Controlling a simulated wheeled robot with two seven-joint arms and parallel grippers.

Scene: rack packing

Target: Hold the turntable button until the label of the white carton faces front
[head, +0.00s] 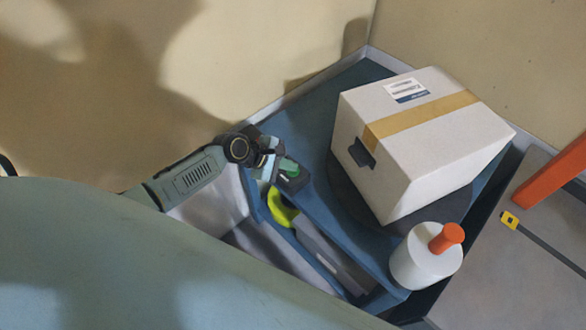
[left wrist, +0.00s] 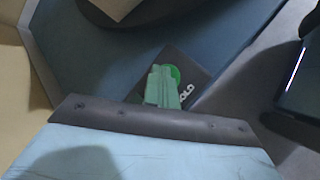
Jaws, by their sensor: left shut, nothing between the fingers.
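The white carton (head: 440,150) sits on the dark round turntable (head: 347,195) in the head view. A tan tape strip crosses its top. A white and blue label (head: 406,91) shows on the top, near the far left edge. A dark patch (head: 361,153) is on its left side face. The green button (head: 289,167) is on a small dark box left of the turntable; the button (left wrist: 174,73) also shows in the left wrist view. My left gripper (head: 272,166) is shut and empty, its fingertips at the button. I cannot tell whether it is pressed. My right gripper is out of view.
A white bottle with an orange cap (head: 428,262) stands at the near corner of the blue surface. A yellow-green handled tool (head: 282,208) lies in the bay below the button. An orange bar (head: 552,178) is at the right. Walls close the back.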

